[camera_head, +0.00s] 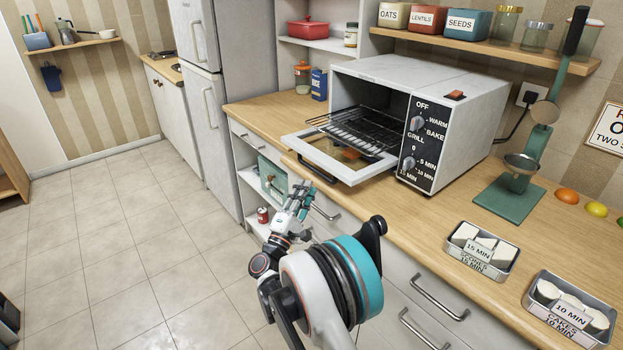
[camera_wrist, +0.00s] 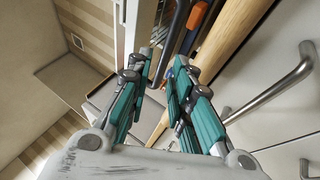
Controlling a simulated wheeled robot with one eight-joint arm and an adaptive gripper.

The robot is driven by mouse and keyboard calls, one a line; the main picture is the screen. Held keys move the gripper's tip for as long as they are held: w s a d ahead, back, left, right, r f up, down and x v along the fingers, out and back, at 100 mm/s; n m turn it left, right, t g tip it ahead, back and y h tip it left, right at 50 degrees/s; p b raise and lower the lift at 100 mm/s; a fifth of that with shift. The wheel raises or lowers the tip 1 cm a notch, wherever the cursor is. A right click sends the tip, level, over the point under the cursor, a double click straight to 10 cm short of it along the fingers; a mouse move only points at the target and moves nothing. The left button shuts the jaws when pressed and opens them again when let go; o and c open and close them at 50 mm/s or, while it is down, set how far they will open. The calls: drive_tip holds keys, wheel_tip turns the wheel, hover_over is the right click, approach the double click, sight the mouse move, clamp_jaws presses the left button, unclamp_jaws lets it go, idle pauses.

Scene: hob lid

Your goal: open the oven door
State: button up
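The countertop oven (camera_head: 455,110) is a white box with a black control panel on its right. Its door (camera_head: 378,168), a white frame around a glass pane, is swung down and lies about level in front of the opening. A dark bar handle (camera_head: 318,173) runs along its front edge, and shows in the wrist view (camera_wrist: 179,25). My gripper (camera_head: 303,192) is just below and in front of that edge. In the wrist view its teal fingers (camera_wrist: 160,75) are apart, with the handle's near end around the fingertips. I cannot tell whether they touch it.
A wire rack (camera_head: 350,128) sits in the oven mouth above the door. Drawers with metal handles (camera_head: 440,300) are below the counter. A teal scale (camera_head: 520,185) and two labelled tins (camera_head: 480,250) stand right of the oven. The floor (camera_head: 130,240) at left is clear.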

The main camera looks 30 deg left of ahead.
drive_tip(key=shift+v, duration=1.85)
